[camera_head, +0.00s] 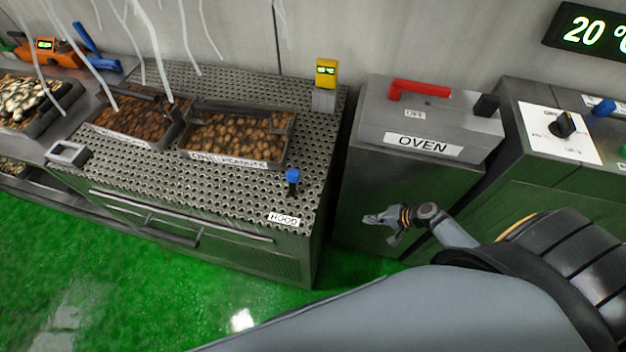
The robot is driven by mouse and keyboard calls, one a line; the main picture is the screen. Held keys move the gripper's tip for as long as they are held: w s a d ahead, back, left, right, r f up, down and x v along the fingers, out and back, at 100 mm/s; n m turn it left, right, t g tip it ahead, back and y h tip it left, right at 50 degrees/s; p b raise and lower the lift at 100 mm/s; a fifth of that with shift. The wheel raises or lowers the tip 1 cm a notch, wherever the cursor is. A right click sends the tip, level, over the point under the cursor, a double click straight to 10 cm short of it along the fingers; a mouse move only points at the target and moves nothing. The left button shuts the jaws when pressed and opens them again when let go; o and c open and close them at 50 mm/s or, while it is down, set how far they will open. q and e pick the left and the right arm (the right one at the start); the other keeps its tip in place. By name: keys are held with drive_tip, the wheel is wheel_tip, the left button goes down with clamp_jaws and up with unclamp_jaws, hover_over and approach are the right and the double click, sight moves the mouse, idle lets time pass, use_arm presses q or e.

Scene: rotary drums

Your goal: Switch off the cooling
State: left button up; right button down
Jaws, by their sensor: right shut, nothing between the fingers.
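No control in view carries a readable cooling label. A small blue-topped lever (292,177) stands upright on the perforated steel table, near the HOOD label (284,219). A black dial (563,125) sits on a white panel at the right; its print is too small to read. My right gripper (372,218) is shut and empty, in front of the OVEN cabinet and to the right of the blue lever, apart from both. My left gripper is not in view.
The perforated table (325,150) holds trays of nuts (237,137) and a yellow display (326,73). The OVEN box (425,143) has a red handle (418,88) marked OFF. A wall display (590,30) reads 20 °C. Green floor (130,265) is clear in front.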

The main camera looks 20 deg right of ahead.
drive_tip(key=w+a+r+t+y+b, duration=0.1)
drive_tip(key=w+a+r+y+b, duration=0.15)
drive_tip(key=r, duration=0.45)
drive_tip(key=w+a+r+t+y+b, duration=0.1)
drive_tip(key=w+a+r+y, duration=0.25)
drive_tip(key=r, duration=0.25)
use_arm(q)
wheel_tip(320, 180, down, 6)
drive_tip(key=b, duration=0.1)
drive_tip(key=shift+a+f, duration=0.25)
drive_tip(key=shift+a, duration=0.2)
use_arm(e)
drive_tip(key=n+g+y, duration=0.1)
drive_tip(key=y, duration=0.5)
approach(293, 183)
drive_tip(key=w+d, duration=0.1)
drive_tip(key=d, duration=0.2)
drive_tip(key=w+d, duration=0.1)
drive_tip(key=shift+w+d+f, duration=0.15)
drive_tip(key=shift+w+d, duration=0.15)
drive_tip(key=shift+w, duration=0.05)
drive_tip(key=x, duration=1)
drive_tip(key=shift+w+f, duration=0.1)
